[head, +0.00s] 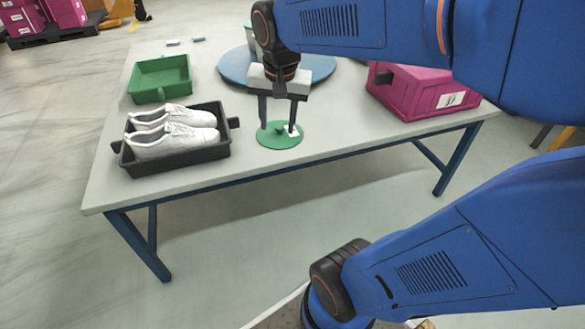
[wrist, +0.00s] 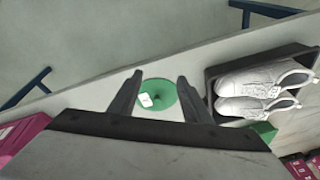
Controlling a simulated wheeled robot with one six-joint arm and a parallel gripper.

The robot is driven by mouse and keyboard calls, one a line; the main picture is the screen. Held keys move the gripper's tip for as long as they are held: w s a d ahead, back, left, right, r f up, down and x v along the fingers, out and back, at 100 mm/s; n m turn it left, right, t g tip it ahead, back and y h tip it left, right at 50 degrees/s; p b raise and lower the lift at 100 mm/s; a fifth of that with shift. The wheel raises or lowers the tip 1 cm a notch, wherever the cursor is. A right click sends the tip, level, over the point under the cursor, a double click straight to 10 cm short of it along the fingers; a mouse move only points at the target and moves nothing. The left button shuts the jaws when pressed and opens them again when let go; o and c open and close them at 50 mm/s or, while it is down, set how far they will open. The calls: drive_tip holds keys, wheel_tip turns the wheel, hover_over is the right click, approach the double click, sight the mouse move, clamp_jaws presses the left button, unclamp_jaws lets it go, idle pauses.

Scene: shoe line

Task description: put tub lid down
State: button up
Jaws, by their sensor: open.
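The tub lid (head: 277,140) is a flat green disc with a small white label, lying on the grey table near its front edge. It also shows in the wrist view (wrist: 160,111), between and beyond my two fingers. My gripper (head: 278,128) is open, pointing down over the lid, with one finger on each side of its middle. In the wrist view my gripper (wrist: 158,82) has its fingers well apart with nothing between them at the tips. I cannot tell whether the fingertips touch the lid.
A black tray (head: 190,160) with white shoes (head: 175,138) stands left of the lid. A green bin (head: 160,80) is behind it. A blue round turntable (head: 315,70) lies behind my gripper. A magenta crate (head: 425,95) stands at the right. Table between lid and crate is clear.

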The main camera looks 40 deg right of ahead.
drive_tip(key=s+a+f+n+t, duration=0.1)
drive_tip(key=s+a+f+n, duration=0.1)
drive_tip(key=s+n, duration=0.2)
drive_tip(key=s+a+f+n+t, duration=0.1)
drive_tip(key=s+n, duration=0.3)
drive_tip(key=s, duration=0.4)
drive_tip(key=shift+s+a+f+y, duration=0.2)
drive_tip(key=shift+a+f+y, duration=0.2)
drive_tip(key=shift+a+f, duration=0.25)
